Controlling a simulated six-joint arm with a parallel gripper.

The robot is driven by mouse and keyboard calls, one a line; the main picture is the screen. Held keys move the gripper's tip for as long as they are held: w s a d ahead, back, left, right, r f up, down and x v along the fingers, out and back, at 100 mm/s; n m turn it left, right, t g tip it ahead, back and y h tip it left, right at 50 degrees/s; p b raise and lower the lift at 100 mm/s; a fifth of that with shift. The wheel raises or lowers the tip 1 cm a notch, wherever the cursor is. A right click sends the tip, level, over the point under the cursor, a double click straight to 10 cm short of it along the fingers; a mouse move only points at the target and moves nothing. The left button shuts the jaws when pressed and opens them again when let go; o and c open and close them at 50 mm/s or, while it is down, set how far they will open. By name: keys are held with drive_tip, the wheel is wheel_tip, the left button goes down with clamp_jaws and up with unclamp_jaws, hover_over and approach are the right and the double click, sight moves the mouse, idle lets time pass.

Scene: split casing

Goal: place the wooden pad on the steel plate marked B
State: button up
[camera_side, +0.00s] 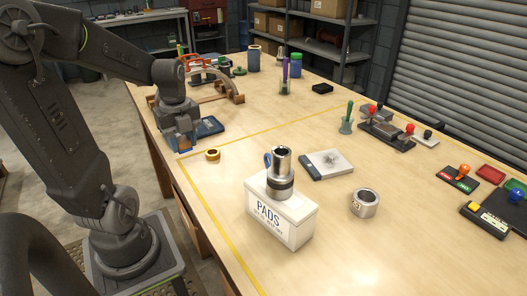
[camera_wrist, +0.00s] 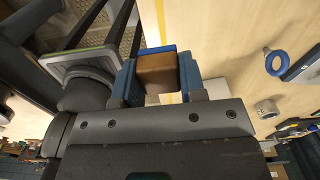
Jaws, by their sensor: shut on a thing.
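My gripper (camera_side: 182,141) is at the left of the table, near its left edge in the side view. Its blue jaws (camera_wrist: 158,76) are shut on a brown wooden pad (camera_wrist: 157,72), seen between them in the wrist view.
A white PADS box (camera_side: 296,229) with a steel cylinder (camera_side: 280,172) on top stands in front. A brass ring (camera_side: 212,155), a steel ring (camera_side: 365,203) and a green-handled bell shape (camera_side: 346,120) stand apart. A dark blue flat item (camera_side: 208,127) lies beside my gripper.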

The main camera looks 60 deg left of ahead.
drive_tip(key=w+a+r, duration=0.2)
drive_tip(key=w+r, duration=0.1)
drive_tip(key=w, duration=0.7)
hover_over(326, 162)
drive_tip(key=shift+m, duration=0.3)
drive_tip(key=f, duration=0.8)
drive_tip(key=shift+a, duration=0.2)
drive_tip(key=shift+d+f, duration=0.15)
drive_tip(key=shift+f, duration=1.9)
drive_tip(key=shift+f, duration=0.2)
drive_tip(key=o, duration=0.9)
